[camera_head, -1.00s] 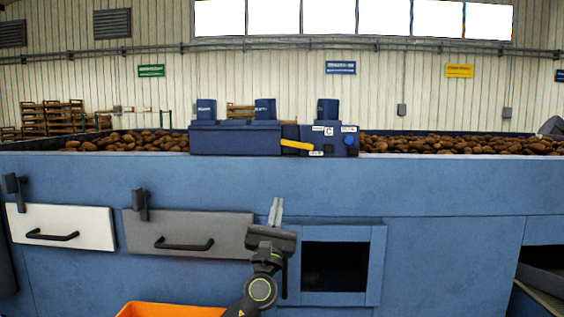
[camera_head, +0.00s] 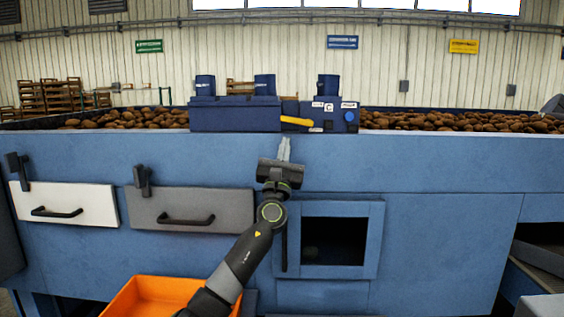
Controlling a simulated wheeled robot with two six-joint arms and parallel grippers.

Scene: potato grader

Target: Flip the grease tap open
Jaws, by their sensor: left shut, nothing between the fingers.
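The grease tap's yellow lever (camera_head: 297,121) sits on the front of a dark blue box unit (camera_head: 235,115) on top of the blue machine wall. The lever lies nearly level, tilting slightly down to the right. My left gripper (camera_head: 284,148) points upward in front of the wall, just below the lever and slightly left of its middle. Its fingers are together, with nothing between them. They appear apart from the lever. My right gripper is not in view.
A white drawer (camera_head: 90,200) and a grey drawer (camera_head: 215,201) with black handles are at left. An open square recess (camera_head: 335,240) is right of my arm. An orange bin (camera_head: 150,290) is below. Potatoes (camera_head: 450,121) lie behind the wall's top edge.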

